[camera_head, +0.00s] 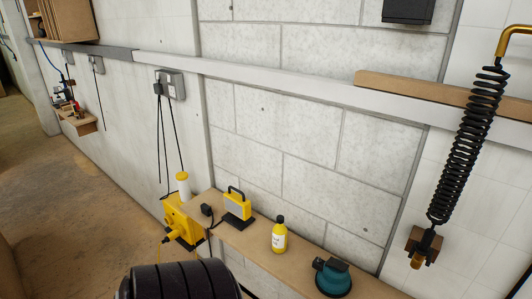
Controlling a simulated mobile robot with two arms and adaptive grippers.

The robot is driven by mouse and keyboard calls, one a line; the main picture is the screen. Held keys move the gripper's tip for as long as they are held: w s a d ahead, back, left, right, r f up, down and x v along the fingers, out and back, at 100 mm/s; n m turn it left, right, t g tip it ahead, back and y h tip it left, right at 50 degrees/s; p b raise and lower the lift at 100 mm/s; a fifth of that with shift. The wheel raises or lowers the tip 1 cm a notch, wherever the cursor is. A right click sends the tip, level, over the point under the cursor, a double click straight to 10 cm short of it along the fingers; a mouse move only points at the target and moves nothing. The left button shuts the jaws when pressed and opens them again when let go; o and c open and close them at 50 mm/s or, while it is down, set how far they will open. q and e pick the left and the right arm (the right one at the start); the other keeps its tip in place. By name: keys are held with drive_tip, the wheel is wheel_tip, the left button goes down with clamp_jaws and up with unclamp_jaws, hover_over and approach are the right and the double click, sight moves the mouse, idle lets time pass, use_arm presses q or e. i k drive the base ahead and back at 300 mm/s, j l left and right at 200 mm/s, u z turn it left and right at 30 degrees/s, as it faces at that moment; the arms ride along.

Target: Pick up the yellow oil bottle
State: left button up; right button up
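The yellow oil bottle (279,235) stands upright on a narrow wooden shelf (246,243) along the wall. It has a black cap and a pale label on its front. Nothing touches it, and its whole front side is visible. Neither of my grippers shows in the head view.
A yellow work lamp (237,206) with a black handle stands left of the bottle. A teal and black power tool (332,277) sits to its right. A yellow box (183,220) with a plug and cable is further left. A coiled black hose (465,145) hangs at right.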

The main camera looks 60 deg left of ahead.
sight(279, 231)
drive_tip(key=k+j+u, duration=0.1)
drive_tip(key=u, duration=1.75)
drive_tip(key=j, duration=0.3)
drive_tip(key=k+j+u, duration=0.15)
drive_tip(key=j, duration=0.1)
